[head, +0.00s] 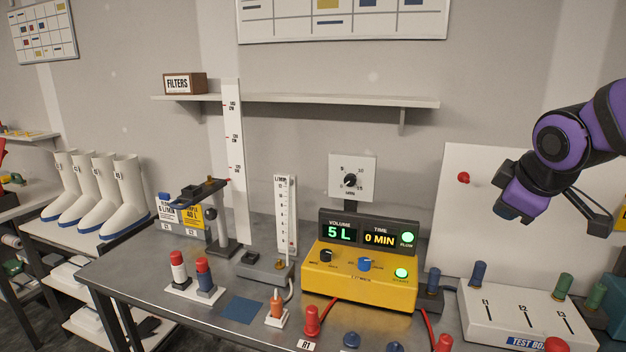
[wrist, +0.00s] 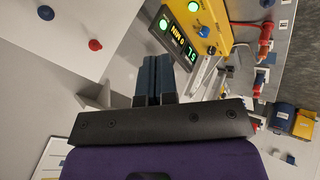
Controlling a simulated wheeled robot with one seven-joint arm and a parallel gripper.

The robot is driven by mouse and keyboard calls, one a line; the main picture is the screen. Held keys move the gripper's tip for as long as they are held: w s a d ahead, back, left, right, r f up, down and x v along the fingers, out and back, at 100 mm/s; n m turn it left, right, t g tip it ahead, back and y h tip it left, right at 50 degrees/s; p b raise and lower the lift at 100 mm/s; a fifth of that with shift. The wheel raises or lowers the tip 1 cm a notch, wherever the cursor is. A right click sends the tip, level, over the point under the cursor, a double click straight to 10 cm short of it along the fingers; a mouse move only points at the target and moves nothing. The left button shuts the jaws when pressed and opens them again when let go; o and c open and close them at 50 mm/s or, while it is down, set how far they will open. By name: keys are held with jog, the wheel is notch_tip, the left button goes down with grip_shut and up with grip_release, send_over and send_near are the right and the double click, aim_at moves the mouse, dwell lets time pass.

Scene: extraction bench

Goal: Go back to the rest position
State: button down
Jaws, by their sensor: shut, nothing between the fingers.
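My gripper (wrist: 153,80) shows in the wrist view with its two dark fingers side by side and closed, nothing between them. In the head view my purple and black arm reaches in from the right edge. Its end hangs in the air in front of the white panel (head: 465,217), above the right part of the bench. The fingertips are hard to make out in the head view. My gripper touches nothing that I can see.
The grey bench (head: 180,315) carries a yellow instrument (head: 360,277) reading 5 L and 0 MIN, a white test board (head: 525,318), a flow tube (head: 285,215) and red and blue plugs. A shelf (head: 330,100) with a FILTERS box (head: 185,83) is above. White boots (head: 127,195) stand left.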

jog(key=s+a+r+m+g, duration=0.1)
jog(key=s+m, duration=0.4)
jog(key=s, duration=0.3)
jog(key=s+a+r+m+g+y, duration=0.1)
jog(key=s+m, duration=0.3)
jog(key=s, duration=0.5)
jog(key=shift+s+a+r+m, duration=0.2)
jog(key=shift+s+r+m, duration=0.1)
jog(key=shift+r+m, duration=0.1)
